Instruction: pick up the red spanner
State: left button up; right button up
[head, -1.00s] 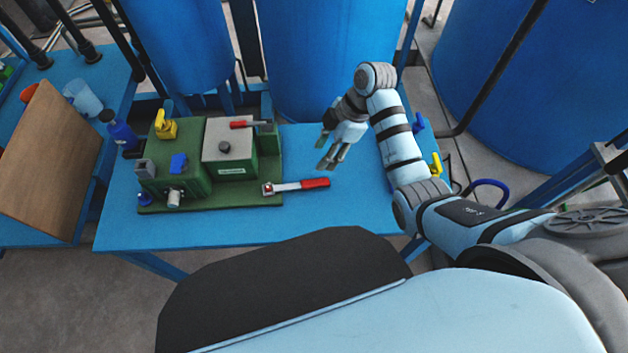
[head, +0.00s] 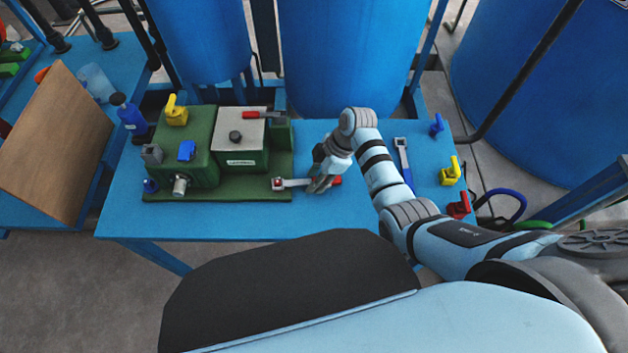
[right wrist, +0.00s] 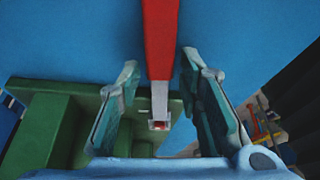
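The red spanner (head: 296,183) lies on the blue table, its metal head at the edge of the green base and its red handle pointing right. In the right wrist view its red handle (right wrist: 160,38) runs down between the two fingers. My right gripper (head: 319,186) is at the spanner's handle and hides part of it. In the right wrist view the fingers of my right gripper (right wrist: 160,76) are apart, with a gap on both sides of the handle. My left gripper is not in view.
The green autoclave unit (head: 190,158) stands left of the spanner, with a red-handled lever (head: 262,115) on top. A blue-handled spanner (head: 402,158), a yellow padlock (head: 450,172) and a red one (head: 459,206) are to the right. The front of the blue table (head: 230,222) is clear.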

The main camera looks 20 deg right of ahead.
grip_shut()
jog(key=shift+r, duration=0.1)
notch_tip(320, 180, up, 20)
jog(key=p, duration=0.7)
